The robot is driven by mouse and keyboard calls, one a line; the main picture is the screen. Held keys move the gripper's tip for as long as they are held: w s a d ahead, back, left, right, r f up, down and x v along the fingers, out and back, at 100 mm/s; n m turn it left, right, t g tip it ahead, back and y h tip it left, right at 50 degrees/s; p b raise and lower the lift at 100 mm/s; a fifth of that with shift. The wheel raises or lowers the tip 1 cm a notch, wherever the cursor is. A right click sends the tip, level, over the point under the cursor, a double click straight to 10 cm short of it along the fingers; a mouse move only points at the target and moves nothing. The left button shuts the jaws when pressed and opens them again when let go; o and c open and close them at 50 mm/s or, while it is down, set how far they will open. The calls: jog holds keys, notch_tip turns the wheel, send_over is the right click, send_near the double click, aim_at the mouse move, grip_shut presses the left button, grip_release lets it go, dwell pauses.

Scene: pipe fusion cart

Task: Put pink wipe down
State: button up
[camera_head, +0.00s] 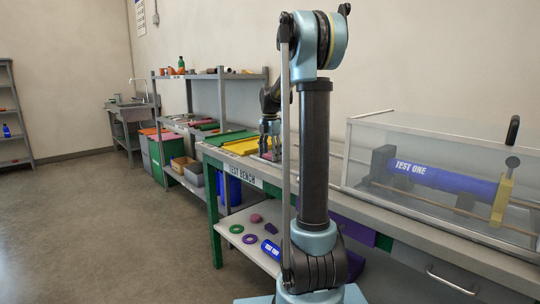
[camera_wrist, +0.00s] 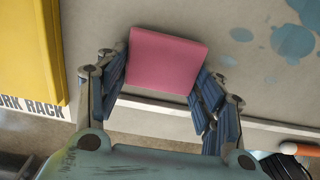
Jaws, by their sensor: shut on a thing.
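The pink wipe (camera_wrist: 167,58) is a flat, soft-edged block between my gripper's (camera_wrist: 163,72) two fingers in the wrist view. The fingers are shut on its left and right sides. Below it in that picture is a grey bench top (camera_wrist: 226,22) with blue-grey stains. I cannot tell whether the wipe touches the bench. In the head view my gripper (camera_head: 269,140) is low over the test bench (camera_head: 232,177), partly behind my arm, and the wipe is not clear there.
A yellow tray or board (camera_wrist: 32,50) lies left of my gripper, beside lettering ending "RACK". The bench's front edge is close below the gripper. A clear-walled case (camera_head: 440,165) with a blue pipe (camera_head: 444,180) stands at the right. The lower shelf (camera_head: 238,238) holds rings and a blue roll.

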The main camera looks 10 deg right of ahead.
aim_at(269, 154)
jog(key=shift+f, duration=0.25)
jog(key=o, duration=1.3)
jog(key=r, duration=1.8)
jog(key=shift+w+a+r, duration=0.1)
jog(key=shift+w, duration=0.15)
